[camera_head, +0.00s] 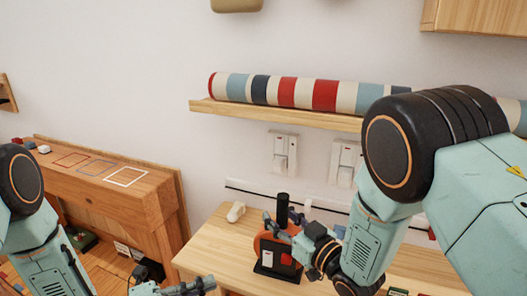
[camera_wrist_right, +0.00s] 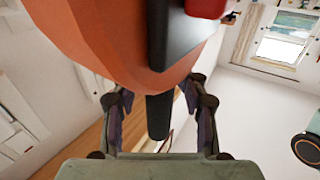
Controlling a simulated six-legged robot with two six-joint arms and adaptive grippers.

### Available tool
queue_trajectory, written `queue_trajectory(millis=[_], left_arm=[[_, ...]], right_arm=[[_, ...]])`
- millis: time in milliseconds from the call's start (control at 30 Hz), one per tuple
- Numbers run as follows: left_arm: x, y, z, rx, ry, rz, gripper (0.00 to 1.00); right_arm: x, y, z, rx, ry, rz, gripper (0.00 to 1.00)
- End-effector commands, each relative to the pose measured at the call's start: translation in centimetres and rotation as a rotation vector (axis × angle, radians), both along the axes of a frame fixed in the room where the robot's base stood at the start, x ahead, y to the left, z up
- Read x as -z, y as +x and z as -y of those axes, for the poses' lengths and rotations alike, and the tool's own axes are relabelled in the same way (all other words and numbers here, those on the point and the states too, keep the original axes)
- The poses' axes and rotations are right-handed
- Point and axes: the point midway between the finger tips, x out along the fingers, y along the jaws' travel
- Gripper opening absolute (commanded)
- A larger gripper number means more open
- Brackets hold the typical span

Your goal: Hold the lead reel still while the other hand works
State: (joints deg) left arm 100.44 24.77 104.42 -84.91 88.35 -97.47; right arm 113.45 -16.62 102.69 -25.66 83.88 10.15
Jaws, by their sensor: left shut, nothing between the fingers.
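The lead reel (camera_head: 264,244) is an orange round body on a black stand with a dark upright post (camera_head: 283,203), standing on the light wood table. My right gripper (camera_head: 284,222) is at the reel's upper part, coming in from the right. In the right wrist view the orange body (camera_wrist_right: 95,35) fills the top, and the black post (camera_wrist_right: 158,118) lies between the spread fingers (camera_wrist_right: 155,98). Gaps show on both sides of the post, so the fingers look open. My left gripper (camera_head: 205,285) is low at the bottom edge, shut and empty, apart from the reel.
The light wood table (camera_head: 208,243) carries a small white object (camera_head: 236,211) left of the reel. A wall shelf (camera_head: 265,114) holds a striped roll (camera_head: 296,92) above. Wall switches (camera_head: 282,152) sit behind. A wooden desk (camera_head: 110,195) stands at left.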

Motion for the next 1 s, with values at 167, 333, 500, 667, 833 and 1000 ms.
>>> queue_trajectory(millis=[167,333,500,667,833,1000], left_arm=[[0.0,0.0,0.0,0.000,0.000,0.000,0.00],[0.0,0.0,0.0,0.000,0.000,0.000,0.00],[0.0,0.0,0.0,0.000,0.000,0.000,0.00],[0.0,0.0,0.0,0.000,0.000,0.000,0.00],[0.0,0.0,0.0,0.000,0.000,0.000,0.00],[0.0,0.0,0.0,0.000,0.000,0.000,0.00]], right_arm=[[0.0,0.0,0.0,0.000,0.000,0.000,0.51],[0.0,0.0,0.0,0.000,0.000,0.000,0.51],[0.0,-0.8,0.8,0.002,0.001,-0.002,0.51],[0.1,-3.1,2.8,0.004,0.001,-0.005,0.51],[0.0,-5.8,5.2,0.005,0.004,-0.003,0.51],[0.0,-7.8,7.0,0.004,0.002,-0.003,0.51]])
